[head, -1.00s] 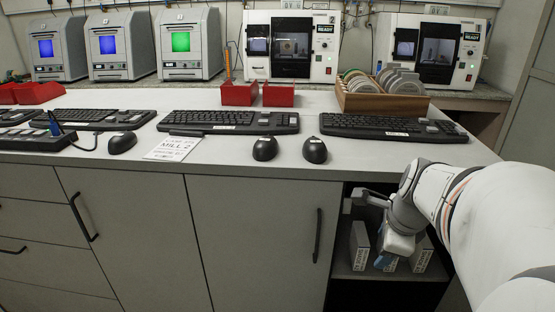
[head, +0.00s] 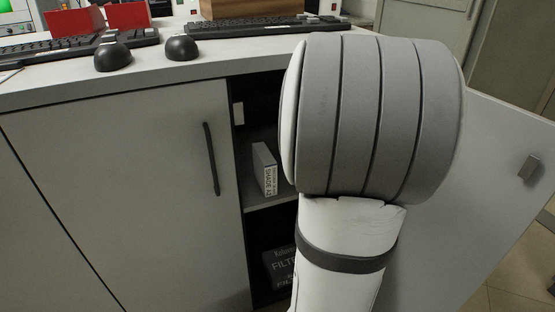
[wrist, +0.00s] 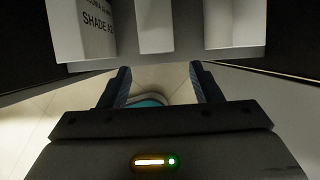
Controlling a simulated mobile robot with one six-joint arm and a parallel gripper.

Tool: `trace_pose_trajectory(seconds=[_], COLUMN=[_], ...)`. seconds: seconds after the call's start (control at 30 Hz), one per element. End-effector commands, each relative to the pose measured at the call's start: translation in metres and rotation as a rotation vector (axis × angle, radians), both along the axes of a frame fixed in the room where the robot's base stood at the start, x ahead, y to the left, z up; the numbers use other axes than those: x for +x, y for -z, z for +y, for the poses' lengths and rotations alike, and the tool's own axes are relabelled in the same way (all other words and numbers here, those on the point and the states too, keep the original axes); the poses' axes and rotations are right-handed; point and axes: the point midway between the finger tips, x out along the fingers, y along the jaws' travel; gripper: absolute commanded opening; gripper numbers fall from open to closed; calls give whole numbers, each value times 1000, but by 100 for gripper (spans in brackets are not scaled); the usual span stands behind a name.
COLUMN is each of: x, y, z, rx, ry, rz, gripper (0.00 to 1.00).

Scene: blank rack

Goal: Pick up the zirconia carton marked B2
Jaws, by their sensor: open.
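A narrow pale carton (head: 266,170) with dark print that seems to read SHADE A3 stands upright on the cupboard's upper shelf in the head view. The wrist view shows cartons along the top: one on the left (wrist: 83,25) with SHADE lettering, a middle one (wrist: 155,25) and a right one (wrist: 230,22). No B2 mark is readable on any of them. My gripper (wrist: 160,72) is open and empty, its fingers just short of the shelf edge, roughly below the middle carton. In the head view my arm hides the gripper and the other cartons.
The shelf edge (wrist: 170,60) runs across in front of the fingers. A dark filter box (head: 279,268) sits lower in the cupboard. A closed door (head: 130,190) stands left and an open door (head: 470,200) right. The counter (head: 150,75) with keyboards and mice lies above.

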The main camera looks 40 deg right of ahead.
Motion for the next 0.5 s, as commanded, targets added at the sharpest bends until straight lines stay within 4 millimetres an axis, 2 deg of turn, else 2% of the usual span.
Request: trace_pose_trajectory(seconds=[0.1,0.2,0.5], x=[26,40,59], y=[3,3,1], z=[-5,-8,-12], rx=[-1,-1,0], ry=[-5,-5,-5], rz=[-2,0,-1], gripper=[58,58,58])
